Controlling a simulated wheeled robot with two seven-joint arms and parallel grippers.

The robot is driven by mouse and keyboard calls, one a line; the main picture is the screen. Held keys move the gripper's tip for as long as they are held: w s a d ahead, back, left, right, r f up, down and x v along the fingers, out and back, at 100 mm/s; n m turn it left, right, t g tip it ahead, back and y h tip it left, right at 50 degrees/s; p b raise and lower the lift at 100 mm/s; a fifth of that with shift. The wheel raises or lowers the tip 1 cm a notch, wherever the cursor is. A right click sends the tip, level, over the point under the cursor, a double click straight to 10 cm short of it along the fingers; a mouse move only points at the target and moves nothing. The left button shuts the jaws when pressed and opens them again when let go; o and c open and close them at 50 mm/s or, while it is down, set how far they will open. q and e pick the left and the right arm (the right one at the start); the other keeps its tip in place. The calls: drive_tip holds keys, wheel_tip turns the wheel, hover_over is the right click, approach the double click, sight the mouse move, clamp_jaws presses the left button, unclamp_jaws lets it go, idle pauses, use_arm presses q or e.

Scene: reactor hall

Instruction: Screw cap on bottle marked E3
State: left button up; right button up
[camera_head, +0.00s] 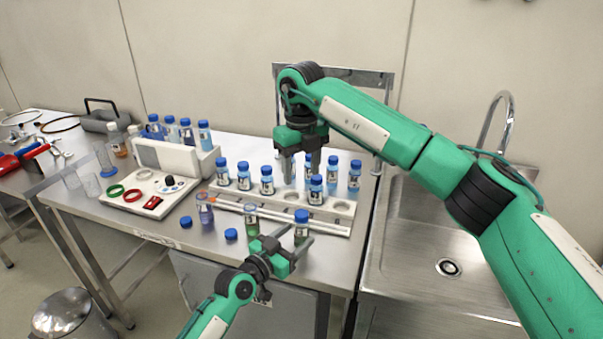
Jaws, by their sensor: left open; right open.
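Several small bottles with blue caps, such as one at the rack's front (316,190), stand in the white rack (338,208). In front of the rack, an uncapped purple bottle (205,210) and an uncapped greenish bottle (252,220) stand on the bench. A blue-capped bottle (302,226) stands by my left gripper (296,238), which is open; I cannot tell whether it is between the fingers. Loose blue caps lie at the front, one left (186,222) and one right (231,234). My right gripper (299,172) is open, pointing down over the rack's back bottles, partly hiding them. I cannot read which label is E3.
A white box (160,157) with capped bottles stands at the back left. A white panel (140,193) with red and green rings lies before it. The sink (425,250) with its tall tap is at the right. Thin white rods lie along the rack's front.

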use_arm(q)
drive_tip(key=b+v, duration=0.1)
drive_tip(key=v, duration=0.9)
drive_tip(key=shift+s+a, duration=0.25)
drive_tip(key=shift+s, duration=0.05)
